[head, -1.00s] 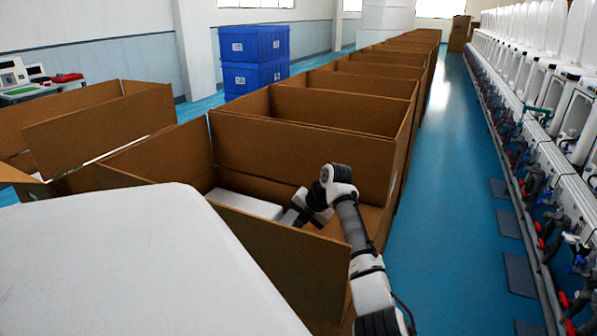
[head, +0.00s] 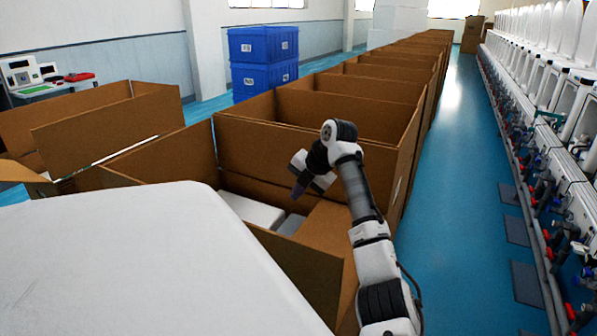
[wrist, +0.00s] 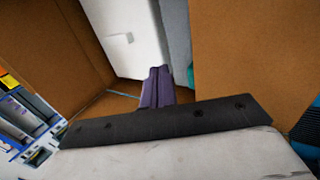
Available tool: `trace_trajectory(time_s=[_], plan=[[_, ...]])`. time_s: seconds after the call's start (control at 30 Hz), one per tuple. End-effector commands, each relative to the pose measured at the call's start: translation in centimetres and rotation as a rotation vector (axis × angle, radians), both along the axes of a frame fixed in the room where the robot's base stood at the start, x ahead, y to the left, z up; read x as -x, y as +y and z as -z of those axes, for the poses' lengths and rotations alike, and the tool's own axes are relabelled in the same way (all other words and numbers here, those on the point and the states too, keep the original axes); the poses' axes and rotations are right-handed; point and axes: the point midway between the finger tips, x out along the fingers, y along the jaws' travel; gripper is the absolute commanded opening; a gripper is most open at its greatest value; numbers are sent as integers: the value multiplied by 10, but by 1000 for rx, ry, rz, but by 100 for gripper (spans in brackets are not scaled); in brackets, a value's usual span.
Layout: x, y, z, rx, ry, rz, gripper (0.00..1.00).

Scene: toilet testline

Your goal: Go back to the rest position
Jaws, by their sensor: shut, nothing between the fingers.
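My gripper (head: 299,191) hangs over the near open cardboard box (head: 297,271), with its fingers pointing down. In the wrist view the purple-grey fingers of my gripper (wrist: 158,88) are together, with nothing between them. Inside the box lies a white block-shaped item (head: 250,211), and beside it a grey item (head: 290,224). In the wrist view the white item (wrist: 128,38) and a grey-teal item (wrist: 176,40) lie beyond the fingers, apart from them as far as I can tell.
A row of open cardboard boxes (head: 345,116) runs back from the near one. Blue crates (head: 264,62) stand behind at the left. A clear blue aisle (head: 455,200) lies to the right, beside a line of toilets (head: 560,110). A large white surface (head: 130,260) fills the lower left.

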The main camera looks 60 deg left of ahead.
Motion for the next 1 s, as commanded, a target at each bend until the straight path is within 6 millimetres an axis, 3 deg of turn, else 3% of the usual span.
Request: trace_trajectory(time_s=[0.4, 0.47, 0.57, 0.67, 0.77, 0.87, 1.0], plan=[[-1, 0, -10, -1, 1, 3, 0], [-8, -4, -6, -7, 8, 49, 0], [-36, -16, 1, -35, 40, 214, 0], [-80, -41, 10, -95, 101, 492, 0], [-131, -81, 13, -193, 193, 817, 0], [-180, -133, 14, -314, 304, 1140, 0], [-237, -226, 9, -534, 481, 1554, 0]])
